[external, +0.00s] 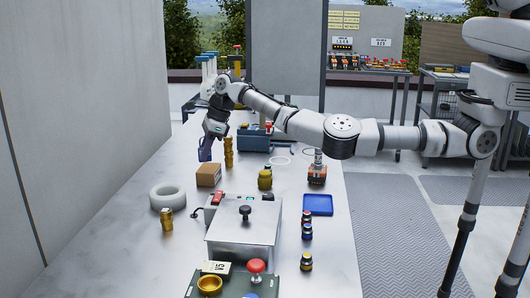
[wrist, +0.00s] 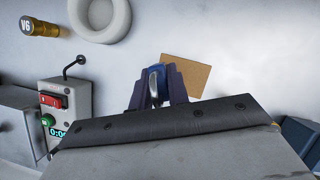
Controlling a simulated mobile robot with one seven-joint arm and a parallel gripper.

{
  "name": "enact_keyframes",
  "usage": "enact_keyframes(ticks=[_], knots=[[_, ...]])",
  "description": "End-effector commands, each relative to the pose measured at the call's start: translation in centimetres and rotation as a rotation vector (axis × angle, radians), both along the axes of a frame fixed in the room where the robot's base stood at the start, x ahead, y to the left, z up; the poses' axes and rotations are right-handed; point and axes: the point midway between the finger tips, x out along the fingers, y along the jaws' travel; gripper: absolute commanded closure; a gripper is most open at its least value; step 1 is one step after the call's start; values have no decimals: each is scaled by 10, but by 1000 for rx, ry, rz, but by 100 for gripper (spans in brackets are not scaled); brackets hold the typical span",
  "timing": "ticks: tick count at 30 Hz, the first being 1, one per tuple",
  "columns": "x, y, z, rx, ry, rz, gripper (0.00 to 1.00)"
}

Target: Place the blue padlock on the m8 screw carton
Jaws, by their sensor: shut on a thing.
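The small brown carton (external: 208,175) sits on the pale bench, and it also shows in the wrist view (wrist: 193,76). My gripper (external: 205,155) is above the bench, just behind and above the carton in the external view. In the wrist view my gripper (wrist: 158,88) is shut on the blue padlock (wrist: 158,72), whose silver shackle shows between the fingers. The padlock appears beside and partly over the carton's left edge there. In the external view I cannot tell the padlock from the dark fingers. No print on the carton is readable.
A white ring (external: 167,195) and a brass cylinder (external: 167,219) lie left of the carton. Brass pieces (external: 228,153) stand behind the carton. A blue tray (external: 318,204) is at right.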

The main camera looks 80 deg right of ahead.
Motion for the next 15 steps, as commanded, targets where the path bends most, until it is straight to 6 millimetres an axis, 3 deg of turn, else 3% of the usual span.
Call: enact_keyframes(ticks=[6,15], knots=[[0,0,-30,0,1,-1,100],[0,0,-33,-1,1,-1,100]])
